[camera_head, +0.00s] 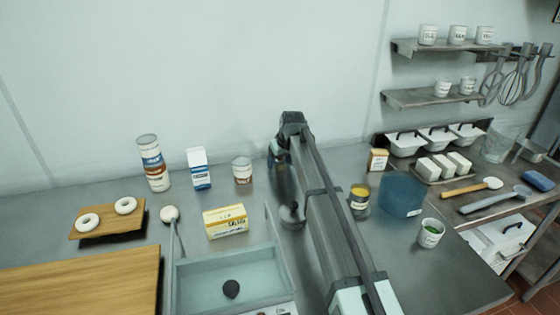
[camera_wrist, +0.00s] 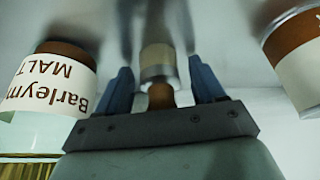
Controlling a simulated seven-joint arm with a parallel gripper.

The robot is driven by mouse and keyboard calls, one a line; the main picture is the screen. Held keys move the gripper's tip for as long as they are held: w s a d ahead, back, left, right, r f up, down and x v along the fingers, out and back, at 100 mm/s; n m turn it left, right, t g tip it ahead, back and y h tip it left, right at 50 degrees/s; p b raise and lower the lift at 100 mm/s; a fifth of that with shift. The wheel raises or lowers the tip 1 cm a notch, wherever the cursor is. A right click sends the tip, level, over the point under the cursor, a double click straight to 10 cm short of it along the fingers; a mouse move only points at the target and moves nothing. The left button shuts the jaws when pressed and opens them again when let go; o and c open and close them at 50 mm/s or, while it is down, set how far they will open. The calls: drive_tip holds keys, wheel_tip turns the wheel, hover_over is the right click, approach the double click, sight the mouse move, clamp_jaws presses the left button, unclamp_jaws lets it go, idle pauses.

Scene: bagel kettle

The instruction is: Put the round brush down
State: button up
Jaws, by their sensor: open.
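My gripper (camera_wrist: 160,74) is open in the wrist view, with a blue finger on each side. Between the fingers is an upright-looking piece with a brown end and a pale, metal-banded body (camera_wrist: 157,57). It looks like the round brush, but I cannot be sure. Gaps show between it and both fingers, so neither finger touches it. In the head view my gripper (camera_head: 276,157) is low over the back of the counter, mostly hidden behind my arm. The brush cannot be made out there, and I cannot tell whether it rests on the counter.
In the wrist view a barley malt jar (camera_wrist: 55,85) stands close left and a brown-and-cream can (camera_wrist: 295,55) close right. The head view shows a small jar (camera_head: 242,171), a milk carton (camera_head: 199,169), a yellow box (camera_head: 225,221) and a basin (camera_head: 200,282) around my arm.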

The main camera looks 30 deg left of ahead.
drive_tip(key=v, duration=1.2)
drive_tip(key=shift+r, duration=0.2)
